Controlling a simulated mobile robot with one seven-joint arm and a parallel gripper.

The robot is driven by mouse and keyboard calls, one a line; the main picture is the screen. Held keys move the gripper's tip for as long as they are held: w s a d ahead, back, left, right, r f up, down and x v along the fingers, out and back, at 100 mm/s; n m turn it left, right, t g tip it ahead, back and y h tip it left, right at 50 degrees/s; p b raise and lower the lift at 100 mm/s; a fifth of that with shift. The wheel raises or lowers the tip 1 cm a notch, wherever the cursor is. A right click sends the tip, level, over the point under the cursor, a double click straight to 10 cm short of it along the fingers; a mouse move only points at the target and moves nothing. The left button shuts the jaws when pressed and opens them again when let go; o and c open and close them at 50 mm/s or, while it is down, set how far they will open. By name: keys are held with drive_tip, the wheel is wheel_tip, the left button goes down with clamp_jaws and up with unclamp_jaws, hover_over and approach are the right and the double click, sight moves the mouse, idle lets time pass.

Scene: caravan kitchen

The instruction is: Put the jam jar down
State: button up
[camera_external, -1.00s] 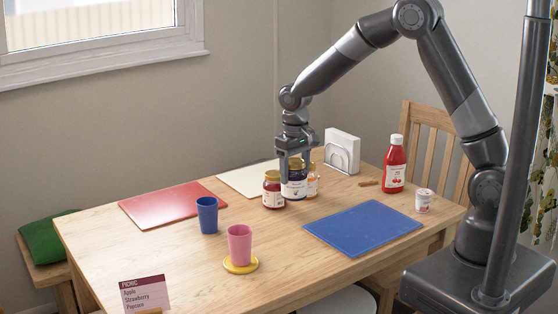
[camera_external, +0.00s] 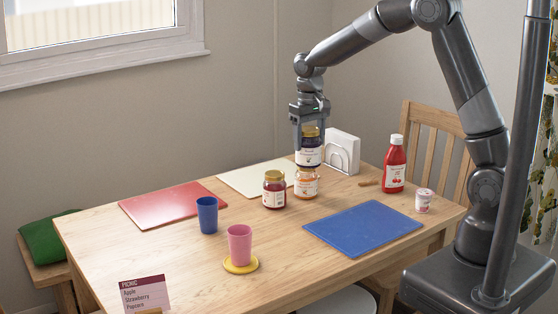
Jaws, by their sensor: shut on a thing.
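My gripper (camera_external: 310,139) points straight down and is shut on a jam jar (camera_external: 309,155) with dark purple contents, a gold lid and a pale label. The jar is upright and raised off the table. An orange jam jar (camera_external: 306,186) stands on the table and shows directly below the held jar. The held jar hides its lid, and I cannot tell whether the two touch. A red jam jar (camera_external: 274,191) with a gold lid stands on the table (camera_external: 185,262) to the left of the orange one.
A blue mat (camera_external: 362,228), a red mat (camera_external: 172,204) and a cream mat (camera_external: 250,181) lie bare. A napkin holder (camera_external: 342,153) stands behind the jars. A ketchup bottle (camera_external: 395,165) and small tub (camera_external: 423,201) stand right. Blue (camera_external: 207,215) and pink (camera_external: 239,244) cups stand front left.

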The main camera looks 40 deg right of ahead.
drive_tip(key=w+d+m, duration=0.5)
drive_tip(key=d, duration=0.6)
drive_tip(key=w+d+m, duration=0.6)
drive_tip(key=d, duration=0.5)
drive_tip(key=shift+f, duration=7.9)
drive_tip(key=shift+f, duration=0.1)
drive_tip(key=o, duration=1.3)
drive_tip(key=shift+f, duration=0.1)
drive_tip(key=shift+o, duration=0.2)
